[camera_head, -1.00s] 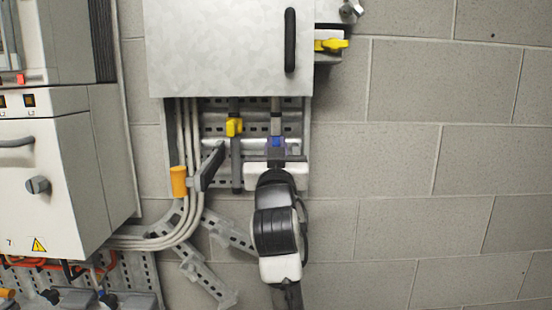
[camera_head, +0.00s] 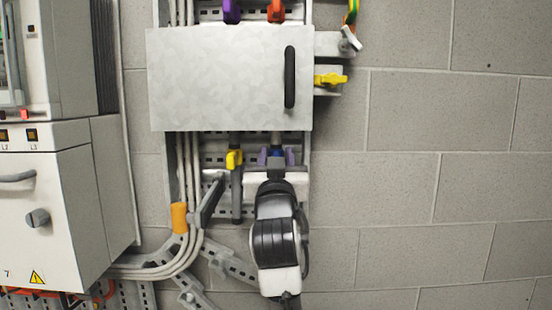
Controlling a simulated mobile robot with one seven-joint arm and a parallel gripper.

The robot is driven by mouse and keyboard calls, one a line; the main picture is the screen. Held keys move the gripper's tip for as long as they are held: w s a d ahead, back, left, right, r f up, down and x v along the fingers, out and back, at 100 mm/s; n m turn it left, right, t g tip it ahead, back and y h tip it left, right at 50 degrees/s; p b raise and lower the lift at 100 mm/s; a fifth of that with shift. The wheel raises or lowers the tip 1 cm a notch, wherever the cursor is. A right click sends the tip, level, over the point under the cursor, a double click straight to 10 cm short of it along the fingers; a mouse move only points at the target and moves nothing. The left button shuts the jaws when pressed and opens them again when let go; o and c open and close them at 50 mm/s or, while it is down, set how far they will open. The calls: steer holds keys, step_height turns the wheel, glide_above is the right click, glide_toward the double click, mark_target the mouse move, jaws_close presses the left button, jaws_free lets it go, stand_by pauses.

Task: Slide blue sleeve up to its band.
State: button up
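The blue sleeve (camera_head: 277,153) is a small blue piece on a thin upright grey rod (camera_head: 277,138), a little below the lower edge of the grey metal cover (camera_head: 225,80). My gripper (camera_head: 277,158) comes from below, with its purple-tipped fingers on either side of the sleeve. The fingers stand apart, with gaps showing beside the sleeve, so the gripper looks open around it. The gripper body hides the rod below. I cannot make out the sleeve's band; the rod's upper part is behind the cover.
A yellow sleeve (camera_head: 234,160) sits on a neighbouring rod to the left. A dark grey bar (camera_head: 211,195) juts out beside it. An orange collar (camera_head: 179,217) holds pale cables. A yellow handle (camera_head: 331,79) is right of the cover. Bare block wall lies to the right.

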steer(key=shift+s, duration=0.1)
steer(key=shift+s+f+b, duration=0.25)
steer(key=shift+b, duration=0.05)
steer(key=b+v, duration=0.5)
steer(key=v, duration=0.8)
steer(key=shift+s, duration=0.1)
